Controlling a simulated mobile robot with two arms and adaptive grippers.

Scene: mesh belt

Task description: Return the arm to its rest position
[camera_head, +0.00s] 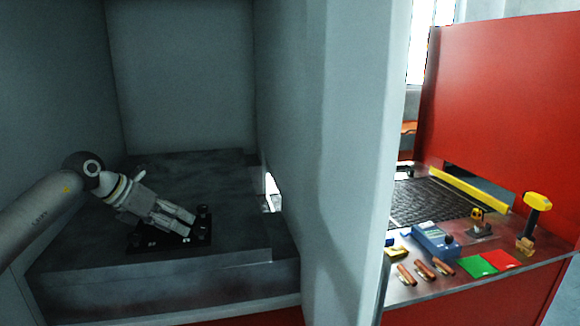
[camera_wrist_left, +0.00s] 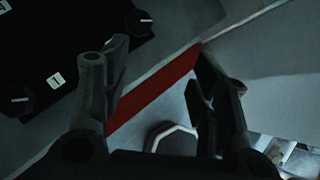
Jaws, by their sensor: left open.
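My left arm reaches in from the left in the head view. Its gripper (camera_head: 187,222) points down and to the right, over or beside a black plate with knobs (camera_head: 204,236) on a grey ledge (camera_head: 90,272). The gripper's fingers hide part of the plate, and I cannot tell whether they touch it. In the left wrist view the two fingers (camera_wrist_left: 160,62) stand apart with nothing between them. The black plate (camera_wrist_left: 70,48) lies to their upper left there. My right gripper is not in view.
Grey walls (camera_head: 188,75) enclose the ledge; a tall partition (camera_head: 345,130) stands at its right. Beyond it, a metal bench holds a dark mesh belt (camera_head: 430,200), a blue device (camera_head: 436,240), a yellow-headed tool (camera_head: 537,202), and green (camera_head: 477,266) and red (camera_head: 502,259) pads.

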